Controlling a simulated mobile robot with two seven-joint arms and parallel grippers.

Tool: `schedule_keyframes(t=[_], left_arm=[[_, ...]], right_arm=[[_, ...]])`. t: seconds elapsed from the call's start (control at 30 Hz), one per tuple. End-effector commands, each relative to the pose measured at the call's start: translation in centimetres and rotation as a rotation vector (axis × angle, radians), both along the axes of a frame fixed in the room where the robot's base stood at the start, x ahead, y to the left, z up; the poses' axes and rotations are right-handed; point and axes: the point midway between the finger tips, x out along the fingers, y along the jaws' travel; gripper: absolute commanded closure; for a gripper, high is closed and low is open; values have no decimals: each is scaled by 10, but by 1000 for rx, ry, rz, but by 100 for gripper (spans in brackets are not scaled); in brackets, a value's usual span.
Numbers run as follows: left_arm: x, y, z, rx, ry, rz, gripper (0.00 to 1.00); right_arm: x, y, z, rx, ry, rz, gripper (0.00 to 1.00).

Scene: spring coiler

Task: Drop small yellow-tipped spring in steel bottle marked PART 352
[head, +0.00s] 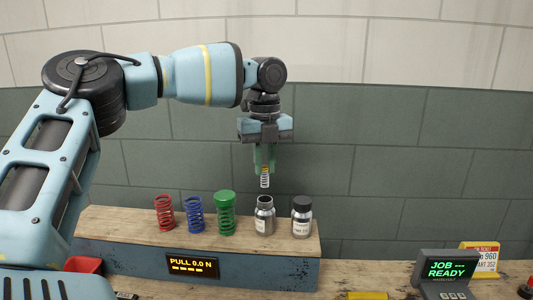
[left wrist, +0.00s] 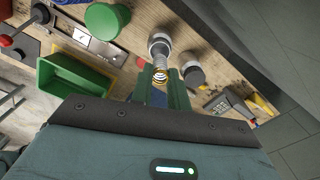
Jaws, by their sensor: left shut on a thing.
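My left gripper (head: 265,165) points straight down and is shut on a small pale spring with a yellow tip (head: 265,179). The spring hangs upright above an open-mouthed steel bottle (head: 264,218), clear of its rim. In the left wrist view the spring (left wrist: 159,76) shows end-on between the fingers, with the open bottle (left wrist: 160,46) just beyond it. A second steel bottle with a dark top (head: 301,219) stands to the right of it. Both bottles carry pale labels too small to read surely. My right gripper is not in view.
Red (head: 164,213), blue (head: 194,214) and green (head: 225,214) springs stand left of the bottles on a wooden-topped bench (head: 110,222). Its display (head: 191,266) reads PULL 0.0 N. A JOB READY box (head: 447,268) and a yellow-edged card (head: 483,258) reading PART 352 stand at right.

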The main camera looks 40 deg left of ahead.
Motion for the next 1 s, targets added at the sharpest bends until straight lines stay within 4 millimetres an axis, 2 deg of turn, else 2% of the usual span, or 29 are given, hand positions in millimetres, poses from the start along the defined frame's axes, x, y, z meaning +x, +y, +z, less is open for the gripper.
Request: schedule_keyframes(t=[0.2,0.5,0.97,1.0], left_arm=[[0,1,-26,-1,5,2,100],[0,0,-50,0,4,0,100],[0,0,-55,0,-1,1,100],[0,0,-55,0,0,1,82]], right_arm=[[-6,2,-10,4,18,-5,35],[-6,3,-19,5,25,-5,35],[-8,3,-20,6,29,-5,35],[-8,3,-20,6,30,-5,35]])
